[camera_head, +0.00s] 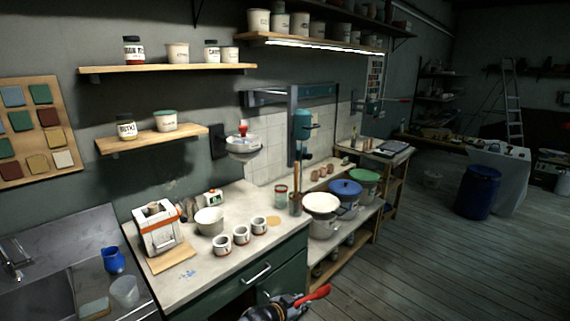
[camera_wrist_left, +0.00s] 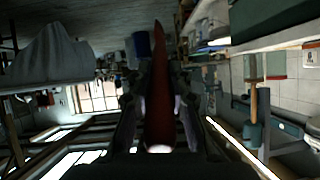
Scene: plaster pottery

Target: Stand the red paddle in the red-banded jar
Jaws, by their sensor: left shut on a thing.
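The red paddle (camera_head: 317,292) is held in my left gripper (camera_head: 297,304), low at the bottom edge of the head view, in front of the green cabinet. In the left wrist view the paddle (camera_wrist_left: 160,90) points away from between the shut fingers (camera_wrist_left: 160,122), dark red in shadow. The paddle is apart from the jar, lower and nearer to me. My right gripper is out of view.
The dark pot (camera_head: 295,205) stands close right of the jar. Several white cups (camera_head: 241,234) and a bowl (camera_head: 209,221) are in front and left. Lidded buckets (camera_head: 346,190) stand to the right. The counter edge (camera_head: 250,262) lies between gripper and jar.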

